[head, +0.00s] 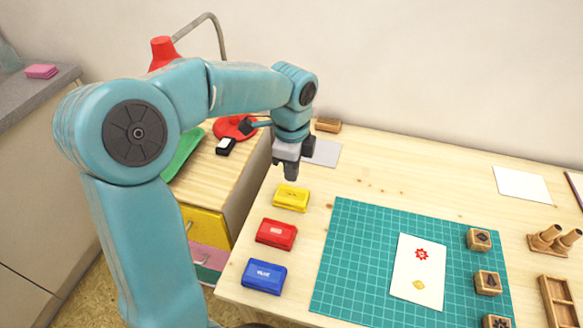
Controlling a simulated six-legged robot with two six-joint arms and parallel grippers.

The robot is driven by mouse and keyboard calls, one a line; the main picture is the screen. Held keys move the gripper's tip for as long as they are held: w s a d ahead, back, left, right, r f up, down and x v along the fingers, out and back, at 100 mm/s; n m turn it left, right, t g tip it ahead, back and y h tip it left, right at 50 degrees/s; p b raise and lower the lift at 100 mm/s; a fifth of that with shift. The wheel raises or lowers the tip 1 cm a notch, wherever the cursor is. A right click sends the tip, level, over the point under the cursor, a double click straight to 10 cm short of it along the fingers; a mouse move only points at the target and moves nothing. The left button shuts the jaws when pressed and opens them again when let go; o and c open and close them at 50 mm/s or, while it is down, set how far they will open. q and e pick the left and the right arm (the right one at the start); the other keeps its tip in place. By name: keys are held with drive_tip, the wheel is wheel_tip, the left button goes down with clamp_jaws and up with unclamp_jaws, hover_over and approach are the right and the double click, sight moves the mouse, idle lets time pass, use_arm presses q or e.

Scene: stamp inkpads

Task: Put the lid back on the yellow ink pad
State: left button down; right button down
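The yellow ink pad (290,198) lies near the left edge of the table, at the back of a row of pads. Its top looks yellow with a small mark, like the closed pads beside it, so a lid seems to be on it. No separate yellow lid shows. My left gripper (291,174) points down just above and behind the yellow pad, with a small gap seen between them. Its fingers look close together; I cannot tell whether they are open or shut, and nothing shows between them. My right gripper is out of view.
A red pad (276,234) and a blue pad (264,276) lie in front of the yellow one. A green cutting mat (345,262) with a stamped card (416,268) and wooden stamps (479,239) is to the right. A grey sheet (325,153) lies behind the gripper.

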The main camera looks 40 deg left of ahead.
sight(291, 194)
use_arm(q)
drive_tip(key=shift+f, duration=0.15)
idle(0.4)
drive_tip(key=shift+f+b, duration=2.2)
drive_tip(key=shift+f, duration=0.7)
wheel_tip(291, 194, up, 7)
drive_tip(key=p, duration=0.6)
drive_tip(key=shift+p, duration=0.35)
